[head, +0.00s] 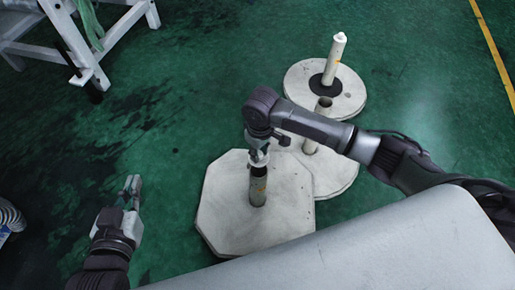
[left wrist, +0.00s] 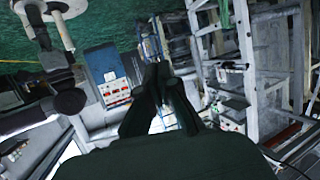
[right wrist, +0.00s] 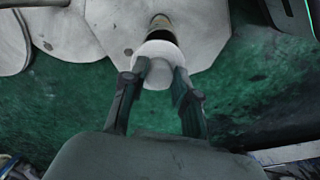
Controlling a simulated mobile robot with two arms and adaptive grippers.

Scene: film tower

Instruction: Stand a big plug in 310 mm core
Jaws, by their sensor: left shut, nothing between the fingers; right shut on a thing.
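My right gripper (head: 259,150) is shut on a white big plug (right wrist: 160,74), with its round flange between the fingers and the core. The core (right wrist: 161,24) also shows beyond the plug in the right wrist view. My left gripper (head: 131,187) is shut and empty, left of the base. In the left wrist view its fingers (left wrist: 157,82) are together.
A round base behind bears a shorter core (head: 322,107) with an open top. A farther round base (head: 349,101) bears a taller core (head: 334,62) with a white top. A white frame (head: 85,60) stands at upper left. Green floor is clear around my left gripper.

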